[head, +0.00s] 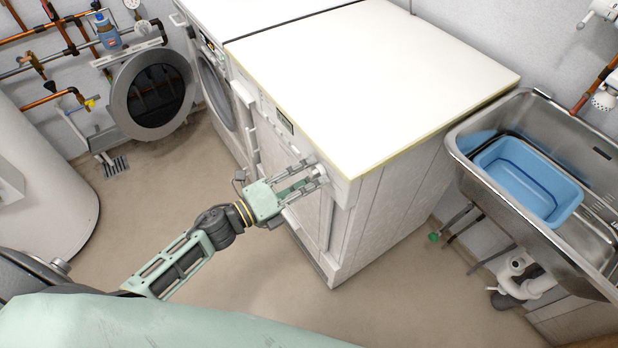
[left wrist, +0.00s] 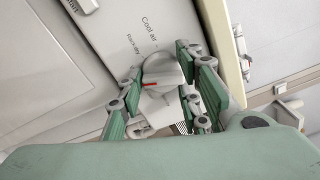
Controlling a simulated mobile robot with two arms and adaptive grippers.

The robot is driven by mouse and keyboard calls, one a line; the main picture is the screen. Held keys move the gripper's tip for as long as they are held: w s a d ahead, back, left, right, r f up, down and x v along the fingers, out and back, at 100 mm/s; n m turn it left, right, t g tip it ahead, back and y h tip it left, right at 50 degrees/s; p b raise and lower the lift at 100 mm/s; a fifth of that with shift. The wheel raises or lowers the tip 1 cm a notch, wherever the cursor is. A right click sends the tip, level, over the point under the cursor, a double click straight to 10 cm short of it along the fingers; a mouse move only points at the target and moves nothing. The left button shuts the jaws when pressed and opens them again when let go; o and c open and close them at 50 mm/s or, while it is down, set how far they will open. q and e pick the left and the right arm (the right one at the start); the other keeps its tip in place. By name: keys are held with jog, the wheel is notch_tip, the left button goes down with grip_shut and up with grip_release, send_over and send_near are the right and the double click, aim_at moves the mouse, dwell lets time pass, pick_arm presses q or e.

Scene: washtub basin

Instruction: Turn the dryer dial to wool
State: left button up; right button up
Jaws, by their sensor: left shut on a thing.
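The dryer (head: 345,215) is the white machine with a light top in the middle of the head view. Its dial (left wrist: 163,72) is a round grey-white knob with a red mark, seen in the left wrist view. The red mark points to the left there. Printed words "Cool air" (left wrist: 150,24) and what looks like "Rack dry" stand beside it; no "wool" label is readable. My left gripper (head: 322,174) is at the dryer's front panel, its fingers (left wrist: 160,85) on either side of the dial and shut on it. My right gripper is not in view.
A metal sink (head: 470,150) with a blue tub (head: 530,180) stands right of the dryer. Another front-loading machine (head: 208,60) stands beyond it. A round dark door (head: 152,90) stands open at the left. Bare floor (head: 240,285) lies in front of the dryer.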

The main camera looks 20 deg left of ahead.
pick_arm(q)
jog(key=shift+s+f, duration=0.2)
jog(key=shift+f, duration=0.3)
jog(key=o, duration=1.1)
jog(key=shift+w, duration=0.1)
jog(key=shift+c, duration=0.2)
jog(key=shift+r, duration=0.25)
jog(key=shift+a, duration=0.1)
jog(key=v, duration=1.2)
